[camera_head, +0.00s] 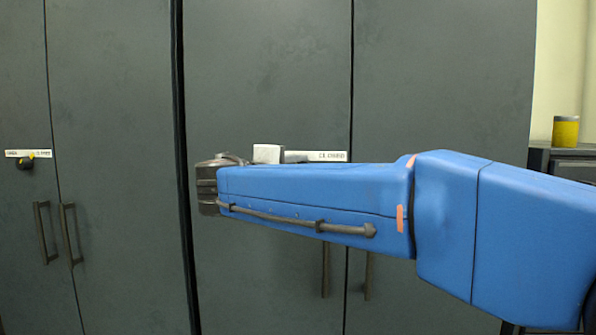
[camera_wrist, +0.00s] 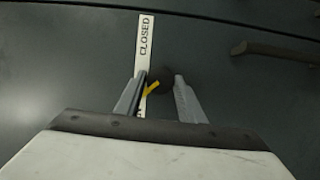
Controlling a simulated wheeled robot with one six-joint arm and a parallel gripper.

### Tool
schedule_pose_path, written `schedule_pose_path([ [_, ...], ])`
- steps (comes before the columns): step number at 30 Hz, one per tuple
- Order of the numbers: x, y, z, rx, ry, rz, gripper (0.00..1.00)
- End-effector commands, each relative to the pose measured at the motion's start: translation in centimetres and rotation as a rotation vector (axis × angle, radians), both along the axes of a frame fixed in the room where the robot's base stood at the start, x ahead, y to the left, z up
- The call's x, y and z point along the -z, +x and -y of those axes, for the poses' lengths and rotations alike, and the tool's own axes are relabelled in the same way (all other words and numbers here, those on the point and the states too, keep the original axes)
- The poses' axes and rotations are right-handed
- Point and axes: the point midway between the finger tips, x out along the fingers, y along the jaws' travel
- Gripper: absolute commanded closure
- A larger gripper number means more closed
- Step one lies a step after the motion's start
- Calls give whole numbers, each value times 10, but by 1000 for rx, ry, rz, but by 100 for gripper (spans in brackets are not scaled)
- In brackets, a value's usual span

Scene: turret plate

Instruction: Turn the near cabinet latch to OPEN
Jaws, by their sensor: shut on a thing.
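The latch knob (camera_wrist: 161,76) is dark and round, with a yellow pointer (camera_wrist: 151,89). It sits on a dark grey cabinet door in the wrist view. My gripper (camera_wrist: 160,79) has one finger on each side of the knob and is shut on it. The pointer slants down and left in that view, across the white label strip (camera_wrist: 145,48). The strip's upper end reads CLOSED; its lower part is hidden by my gripper. In the head view the strip (camera_head: 316,157) shows above my blue arm, which hides the knob and fingers.
Bar handles (camera_head: 326,270) hang below my arm on the same cabinet. Another cabinet at the left has its own label, a dark latch with yellow (camera_head: 25,163) and two handles (camera_head: 41,232). A yellow container (camera_head: 565,132) stands on a dark unit at the far right.

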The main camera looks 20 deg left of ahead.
Motion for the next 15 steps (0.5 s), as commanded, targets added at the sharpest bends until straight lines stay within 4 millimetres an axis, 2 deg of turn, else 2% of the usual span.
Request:
schedule_pose_path([
  [15,2,0,-1,-1,-56,11,87],
])
